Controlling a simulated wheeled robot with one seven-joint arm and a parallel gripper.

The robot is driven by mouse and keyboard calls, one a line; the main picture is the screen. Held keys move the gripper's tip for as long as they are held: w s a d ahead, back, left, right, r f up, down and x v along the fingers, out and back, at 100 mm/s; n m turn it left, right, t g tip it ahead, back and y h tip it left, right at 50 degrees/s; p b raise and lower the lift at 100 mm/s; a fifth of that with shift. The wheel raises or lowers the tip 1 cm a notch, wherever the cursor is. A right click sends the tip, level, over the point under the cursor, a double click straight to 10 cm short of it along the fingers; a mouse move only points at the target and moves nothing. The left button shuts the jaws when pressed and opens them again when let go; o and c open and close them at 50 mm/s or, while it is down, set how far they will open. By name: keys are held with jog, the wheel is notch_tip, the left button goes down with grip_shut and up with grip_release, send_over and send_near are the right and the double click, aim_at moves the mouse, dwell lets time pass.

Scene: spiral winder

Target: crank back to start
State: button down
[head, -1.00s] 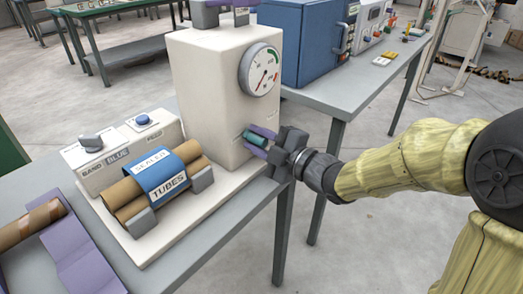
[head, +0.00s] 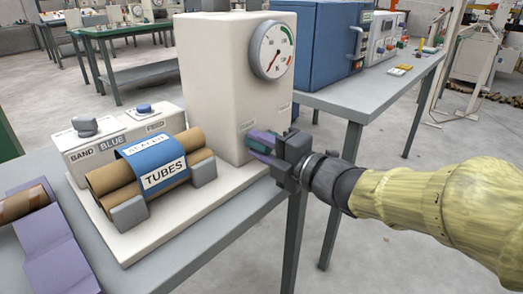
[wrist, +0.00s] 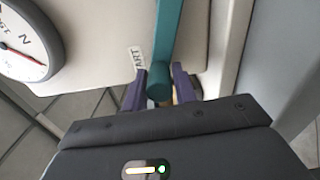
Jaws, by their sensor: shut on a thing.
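The cream winder (head: 222,75) stands on the table with a round dial gauge (head: 272,50) on its front. My gripper (head: 262,145) is shut on the handle, a purple finger on each side. In the wrist view the teal crank arm (wrist: 165,35) runs up from between the fingertips (wrist: 160,88). A partly hidden label ending in "ART" (wrist: 137,60) is just left of the arm. The gauge (wrist: 25,45) is cut off there at the left.
Brown tubes (head: 110,178) under a blue "TUBES" band (head: 155,165) rest on the winder's base. A control box (head: 115,135) with a grey knob and blue button is behind them. A purple tray (head: 55,250) holds another tube at left. A blue cabinet (head: 320,40) stands on the table behind.

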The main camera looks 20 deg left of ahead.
jog(key=shift+w+d+r, duration=0.1)
jog(key=shift+w+r, duration=0.1)
jog(key=c, duration=1.3)
grip_release()
jog(key=shift+o, duration=0.3)
jog(key=shift+f, duration=0.1)
jog(key=shift+s, duration=0.1)
jog(key=p+v, duration=0.4)
jog(key=v, duration=1.3)
jog(key=shift+s+d, duration=0.15)
jog(key=shift+s, duration=0.05)
jog(key=shift+f, duration=0.1)
